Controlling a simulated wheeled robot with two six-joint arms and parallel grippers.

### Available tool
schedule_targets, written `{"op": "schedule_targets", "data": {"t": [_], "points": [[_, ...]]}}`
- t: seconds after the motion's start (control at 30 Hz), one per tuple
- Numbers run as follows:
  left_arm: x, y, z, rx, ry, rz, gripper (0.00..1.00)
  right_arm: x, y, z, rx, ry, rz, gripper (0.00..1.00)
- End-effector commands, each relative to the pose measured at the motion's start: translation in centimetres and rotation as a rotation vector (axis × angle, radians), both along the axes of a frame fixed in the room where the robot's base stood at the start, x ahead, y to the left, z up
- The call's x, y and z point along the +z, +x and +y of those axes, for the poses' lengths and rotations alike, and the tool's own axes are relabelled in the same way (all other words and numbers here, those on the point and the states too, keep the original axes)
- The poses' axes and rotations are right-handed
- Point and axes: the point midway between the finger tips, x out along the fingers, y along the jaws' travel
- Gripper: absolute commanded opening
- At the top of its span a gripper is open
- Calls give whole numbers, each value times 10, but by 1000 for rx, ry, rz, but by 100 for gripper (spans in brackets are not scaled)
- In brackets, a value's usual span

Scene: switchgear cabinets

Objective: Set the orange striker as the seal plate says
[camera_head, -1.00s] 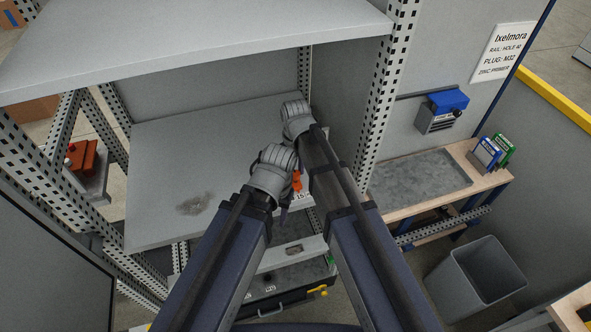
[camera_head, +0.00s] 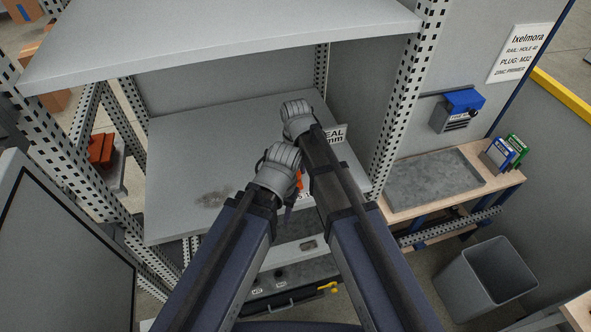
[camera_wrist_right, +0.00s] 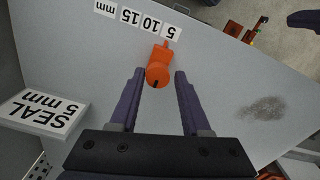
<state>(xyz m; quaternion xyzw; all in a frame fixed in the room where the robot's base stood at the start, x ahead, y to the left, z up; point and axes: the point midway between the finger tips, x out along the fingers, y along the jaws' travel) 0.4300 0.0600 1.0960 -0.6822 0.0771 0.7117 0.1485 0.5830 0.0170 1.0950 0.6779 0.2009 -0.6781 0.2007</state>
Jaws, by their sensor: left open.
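The orange striker (camera_wrist_right: 158,72) shows in the right wrist view, with a round knob and a narrow end nearest the 5 label (camera_wrist_right: 172,32). A bit of the striker shows in the head view (camera_head: 299,180). The seal plate (camera_wrist_right: 43,112) reads "SEAL 5 mm" upside down; part of it shows in the head view (camera_head: 335,133). My right gripper (camera_wrist_right: 160,74) is open, its fingertips on either side of the knob with gaps. My left gripper (camera_head: 289,198) is open near the shelf's front edge, its fingers mostly hidden by its wrist.
The grey shelf (camera_head: 185,140) has a dark stain (camera_head: 214,196) left of my arms. An upper shelf (camera_head: 220,45) hangs above, and a perforated post (camera_head: 405,100) stands at right. A bench with a grey tray (camera_head: 430,183) and a bin (camera_head: 485,280) are further right.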

Motion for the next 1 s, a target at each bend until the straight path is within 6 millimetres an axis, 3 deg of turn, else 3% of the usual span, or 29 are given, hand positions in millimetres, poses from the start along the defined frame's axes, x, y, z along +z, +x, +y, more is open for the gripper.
{"op": "schedule_targets", "data": {"t": [0.17,0.57,1.0], "points": [[0,0,0,0,0,0,50,0,0,0,0,0,0,66],[6,0,0,1,0,0,50,5,0,0,0,-1,-1,66],[55,0,0,1,0,2,50,55,0,-1,0,0,0,66]]}}
